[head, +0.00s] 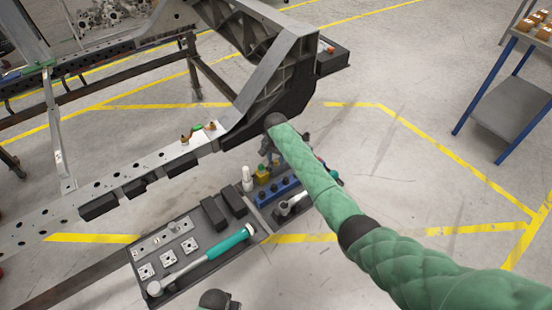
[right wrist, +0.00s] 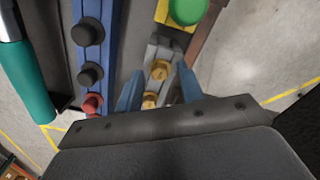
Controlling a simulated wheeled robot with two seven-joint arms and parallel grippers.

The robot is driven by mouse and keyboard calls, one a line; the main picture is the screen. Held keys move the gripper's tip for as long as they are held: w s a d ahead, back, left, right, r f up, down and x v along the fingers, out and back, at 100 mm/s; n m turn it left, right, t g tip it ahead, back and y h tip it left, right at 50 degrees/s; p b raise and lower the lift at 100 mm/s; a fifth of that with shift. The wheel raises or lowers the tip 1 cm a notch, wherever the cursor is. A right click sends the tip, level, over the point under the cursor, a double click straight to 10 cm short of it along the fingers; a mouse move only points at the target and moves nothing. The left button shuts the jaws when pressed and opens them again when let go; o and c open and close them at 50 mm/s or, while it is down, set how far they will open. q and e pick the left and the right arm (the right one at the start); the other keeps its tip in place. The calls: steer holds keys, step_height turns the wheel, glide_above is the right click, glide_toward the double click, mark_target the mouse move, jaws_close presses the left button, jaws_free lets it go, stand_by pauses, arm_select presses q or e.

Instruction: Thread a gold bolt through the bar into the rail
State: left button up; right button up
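The pale rail (head: 150,166) with a row of holes runs from lower left to the black chassis end. Small gold-brown, green and red parts (head: 197,130) sit on it near that end. A narrow grey bar (head: 56,140) stands up from the rail at left; I cannot tell if it is the task's bar. My right gripper (head: 266,157) is low over the far end of the tool tray. In the right wrist view, its blue-grey fingers (right wrist: 158,92) are apart, on either side of a grey holder with two gold bolts (right wrist: 158,70). I cannot tell whether they touch.
A yellow item with a green top (right wrist: 187,10) is close beyond the bolts. A blue-legged cart (head: 505,110) stands right; floor between is clear.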

mark_target(276, 161)
jaws_close()
steer(key=shift+r+p, duration=2.75)
steer(key=shift+r, duration=0.05)
